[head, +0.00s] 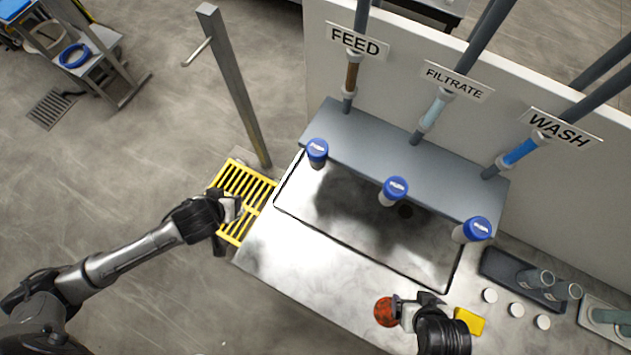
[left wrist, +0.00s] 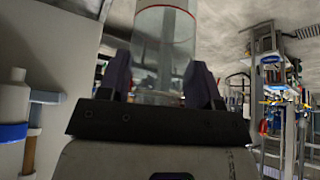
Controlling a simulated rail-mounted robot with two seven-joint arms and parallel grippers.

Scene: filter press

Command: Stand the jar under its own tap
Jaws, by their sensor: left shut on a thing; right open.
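My left gripper (head: 232,210) is over the yellow grating, left of the basin. In the left wrist view it is shut on a clear jar (left wrist: 165,45) with a red line around it. The jar looks upright and its contents cannot be told; it is hard to make out in the head view. Three blue-topped taps, left (head: 317,150), middle (head: 395,188) and right (head: 477,229), line the front of the grey ledge, below the FEED (head: 359,41), FILTRATE (head: 454,81) and WASH (head: 559,129) signs. My right gripper (head: 418,300) is open at the bench's front edge.
A red-brown round thing (head: 385,311) lies beside my right gripper, with a yellow block (head: 469,321) on its other side. A dark tray (head: 500,268) with grey jars and several white discs (head: 516,310) are at right. A metal post (head: 238,95) rises behind the yellow grating (head: 250,184).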

